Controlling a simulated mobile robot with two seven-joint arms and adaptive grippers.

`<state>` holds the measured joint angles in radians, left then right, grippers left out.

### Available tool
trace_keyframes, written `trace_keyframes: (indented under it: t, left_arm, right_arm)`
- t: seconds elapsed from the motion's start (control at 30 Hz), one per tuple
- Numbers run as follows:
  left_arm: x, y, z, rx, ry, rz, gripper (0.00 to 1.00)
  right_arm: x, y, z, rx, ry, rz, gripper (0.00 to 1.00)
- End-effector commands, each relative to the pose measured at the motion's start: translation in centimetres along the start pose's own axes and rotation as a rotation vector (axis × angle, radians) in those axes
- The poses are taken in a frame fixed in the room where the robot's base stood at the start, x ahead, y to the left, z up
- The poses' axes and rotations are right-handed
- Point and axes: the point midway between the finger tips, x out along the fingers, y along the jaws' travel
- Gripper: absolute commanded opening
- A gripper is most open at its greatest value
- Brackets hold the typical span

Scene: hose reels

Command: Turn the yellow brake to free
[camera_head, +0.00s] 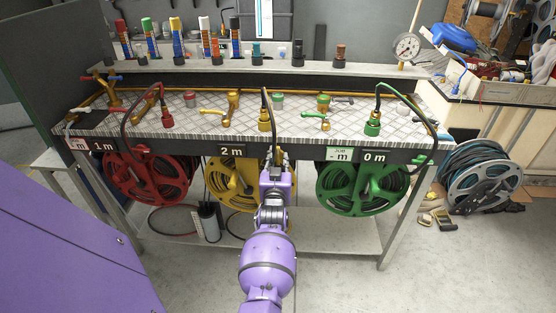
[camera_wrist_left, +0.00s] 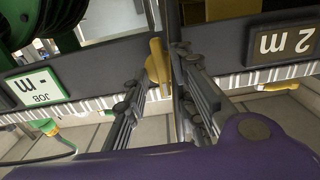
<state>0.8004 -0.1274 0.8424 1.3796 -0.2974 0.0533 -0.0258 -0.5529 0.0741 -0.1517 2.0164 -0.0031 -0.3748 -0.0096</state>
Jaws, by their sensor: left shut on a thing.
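The yellow reel (camera_head: 222,186) hangs under the bench's front edge, below the "2 m" display (camera_head: 231,151). My left gripper (camera_head: 277,158) is at the right side of this reel, in front of the bench edge, and hides what is between its fingers in the head view. In the left wrist view, a yellow lever, the brake (camera_wrist_left: 157,62), stands between the fingers of my left gripper (camera_wrist_left: 166,66), which is shut on it. The brake's pivot is not clear. My right gripper is in neither view.
The red reel (camera_head: 146,181) hangs at left and the green reel (camera_head: 361,187) at right, with its "0 m" display (camera_head: 374,156). The checkered bench top (camera_head: 200,126) carries several taps and hose fittings. A lower shelf (camera_head: 330,237) runs behind my arm.

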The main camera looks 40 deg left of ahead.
Motion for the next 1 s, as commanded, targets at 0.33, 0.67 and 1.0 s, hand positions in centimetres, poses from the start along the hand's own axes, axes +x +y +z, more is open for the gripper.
trace_keyframes:
  t: [0.33,0.67,1.0]
  left_arm:
    - [0.2,0.4,-0.6,0.0,0.011,0.005,0.38]
    - [-1.6,0.3,-0.3,0.002,0.006,0.004,0.38]
    - [-8.7,0.3,-0.2,0.002,0.004,0.004,0.38]
  right_arm:
    - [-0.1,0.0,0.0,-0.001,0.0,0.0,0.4]
    - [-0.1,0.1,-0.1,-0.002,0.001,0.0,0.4]
    - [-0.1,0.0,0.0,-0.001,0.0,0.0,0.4]
